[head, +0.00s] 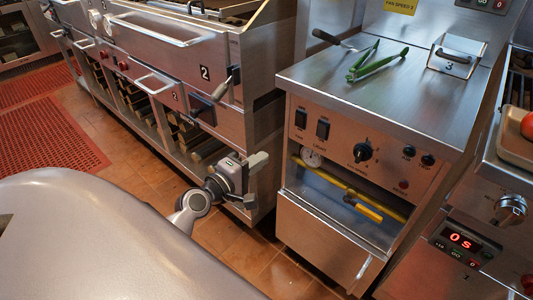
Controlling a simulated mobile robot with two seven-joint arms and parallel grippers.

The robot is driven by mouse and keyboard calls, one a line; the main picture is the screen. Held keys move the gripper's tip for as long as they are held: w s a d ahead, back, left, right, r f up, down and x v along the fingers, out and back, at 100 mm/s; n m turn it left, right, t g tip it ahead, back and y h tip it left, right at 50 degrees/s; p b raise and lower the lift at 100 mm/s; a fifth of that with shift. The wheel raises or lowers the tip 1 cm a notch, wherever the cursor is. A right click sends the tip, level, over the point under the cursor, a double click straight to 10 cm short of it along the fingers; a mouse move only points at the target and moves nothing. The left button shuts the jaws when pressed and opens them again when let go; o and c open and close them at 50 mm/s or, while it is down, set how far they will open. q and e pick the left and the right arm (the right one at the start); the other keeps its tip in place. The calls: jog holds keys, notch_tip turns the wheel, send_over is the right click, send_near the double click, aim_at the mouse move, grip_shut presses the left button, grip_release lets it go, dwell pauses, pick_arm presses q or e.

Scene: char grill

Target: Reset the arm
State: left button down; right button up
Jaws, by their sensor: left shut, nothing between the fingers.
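My left gripper (253,176) shows low in the middle of the head view, at the end of a short visible stretch of my left arm. It is shut and empty. It hangs above the tiled floor, in front of the right end of the grill unit (222,117), close to the gap beside the steel cabinet (382,106). I cannot tell whether it touches the grill unit. My right gripper is not in view.
Green-handled tongs (376,65) and a dark-handled tool (327,37) lie on the cabinet top, near a metal press (457,54). A tray (518,150) with a red item stands at the right edge. Red mats (45,140) cover the floor at left.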

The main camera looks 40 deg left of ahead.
pick_arm(q)
jog(key=shift+s, duration=0.25)
dwell(0.4)
jog(key=s+d+f+m+g+h, duration=0.1)
jog(key=s+d+f+m+g, duration=0.6)
jog(key=s+d+f+m, duration=1.1)
jog(key=a+r+p, duration=0.2)
jog(key=r+p, duration=0.4)
jog(key=a+r+m+p, duration=0.1)
jog(key=a+r+p, duration=0.1)
jog(key=r+p, duration=0.5)
jog(key=shift+w+a+r, duration=0.3)
jog(key=shift+w, duration=0.15)
jog(key=shift+w+d, duration=0.1)
